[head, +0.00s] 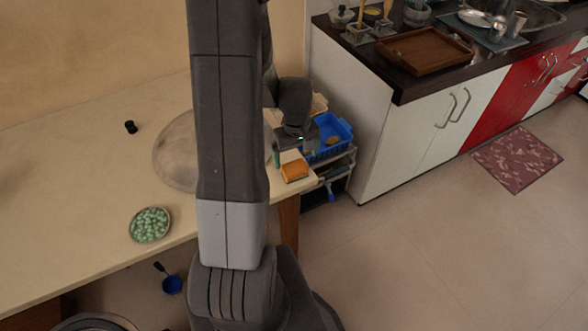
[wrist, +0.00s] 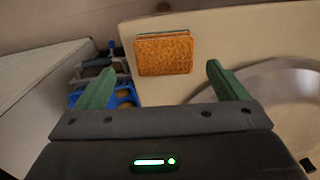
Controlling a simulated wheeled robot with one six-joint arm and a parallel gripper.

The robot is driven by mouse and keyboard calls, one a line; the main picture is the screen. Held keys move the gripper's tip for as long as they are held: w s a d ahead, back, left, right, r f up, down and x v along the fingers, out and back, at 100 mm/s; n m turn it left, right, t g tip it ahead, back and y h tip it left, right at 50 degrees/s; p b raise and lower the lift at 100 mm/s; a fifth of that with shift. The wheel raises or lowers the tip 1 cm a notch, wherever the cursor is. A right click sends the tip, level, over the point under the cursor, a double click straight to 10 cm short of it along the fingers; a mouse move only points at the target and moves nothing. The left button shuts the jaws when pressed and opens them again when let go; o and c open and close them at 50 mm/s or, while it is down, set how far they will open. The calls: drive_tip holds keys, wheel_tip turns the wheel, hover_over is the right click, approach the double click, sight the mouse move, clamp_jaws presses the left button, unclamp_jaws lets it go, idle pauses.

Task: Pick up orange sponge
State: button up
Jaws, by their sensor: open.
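The orange sponge (head: 295,170) lies on the cream table near its right corner, in the head view. In the wrist view the sponge (wrist: 164,55) shows an orange face with a thin green layer along its far edge. It lies ahead of my gripper, roughly between the lines of the two fingers. My gripper (wrist: 157,84) is open and empty, with green fingers spread apart and not touching the sponge. In the head view my gripper (head: 293,152) is close beside the sponge, and my arm hides part of the table.
A clear glass dome or bowl (head: 174,152) stands on the table left of the sponge. A plate of green balls (head: 150,225) and a small black object (head: 130,127) are farther left. A blue basket (head: 335,130) sits on a rack beyond the table corner.

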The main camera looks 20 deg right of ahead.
sight(294, 166)
drive_tip(key=shift+s+f, duration=0.15)
drive_tip(key=shift+f, duration=0.55)
drive_tip(key=shift+a+f+p, duration=0.15)
drive_tip(key=shift+f+p, duration=0.05)
drive_tip(key=shift+f, duration=0.9)
drive_tip(key=shift+a+f+p, duration=0.15)
drive_tip(key=shift+f, duration=0.9)
drive_tip(key=c, duration=1)
